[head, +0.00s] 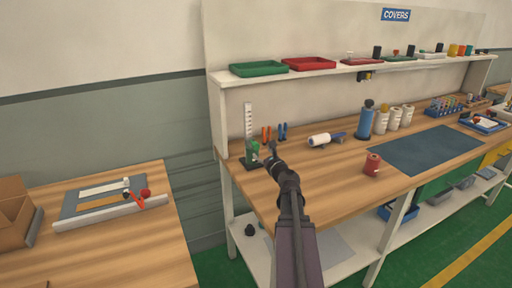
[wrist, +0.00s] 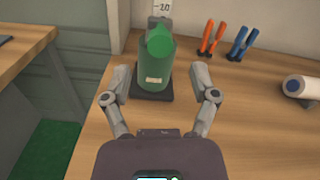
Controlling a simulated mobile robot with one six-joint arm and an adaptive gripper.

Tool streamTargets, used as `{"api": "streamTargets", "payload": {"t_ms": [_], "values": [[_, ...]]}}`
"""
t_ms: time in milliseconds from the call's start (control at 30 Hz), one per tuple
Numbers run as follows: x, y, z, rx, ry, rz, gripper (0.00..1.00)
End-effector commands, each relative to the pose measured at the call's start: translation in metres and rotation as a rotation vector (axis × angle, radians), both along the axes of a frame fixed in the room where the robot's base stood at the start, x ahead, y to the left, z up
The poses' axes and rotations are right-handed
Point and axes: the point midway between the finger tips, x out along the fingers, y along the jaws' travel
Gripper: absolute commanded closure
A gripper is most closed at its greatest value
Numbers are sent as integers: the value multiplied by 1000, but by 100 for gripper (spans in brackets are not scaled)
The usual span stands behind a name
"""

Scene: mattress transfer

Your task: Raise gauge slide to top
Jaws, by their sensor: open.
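The gauge stands at the left end of the wooden workbench, with an upright white scale (head: 248,118) on a dark base (wrist: 152,90). Its green slide (head: 253,149) sits low on the scale, near the base. In the wrist view the green slide (wrist: 154,62) lies ahead of and between my fingers, with a small label on its front. The scale's top part (wrist: 162,10) shows a "20" mark behind it. My gripper (wrist: 161,84) is open, one finger to each side of the slide; I cannot tell whether they touch it. In the head view my gripper (head: 270,155) is just right of the slide.
Orange pliers (wrist: 211,38) and blue pliers (wrist: 242,42) stand right of the gauge. A white roll (head: 320,140) and a red spool (head: 372,164) lie farther right. A shelf (head: 350,72) with trays hangs above. Bare bench top lies around my gripper.

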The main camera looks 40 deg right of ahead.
Motion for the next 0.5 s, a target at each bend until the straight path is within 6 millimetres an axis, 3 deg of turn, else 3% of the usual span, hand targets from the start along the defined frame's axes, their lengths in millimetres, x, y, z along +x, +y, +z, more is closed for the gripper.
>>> {"api": "streamTargets", "payload": {"t_ms": [200, 500], "values": [[35, -9, 0, 0, 0, 1, 24], [60, -14, 0, 0, 0, 1, 24]]}}
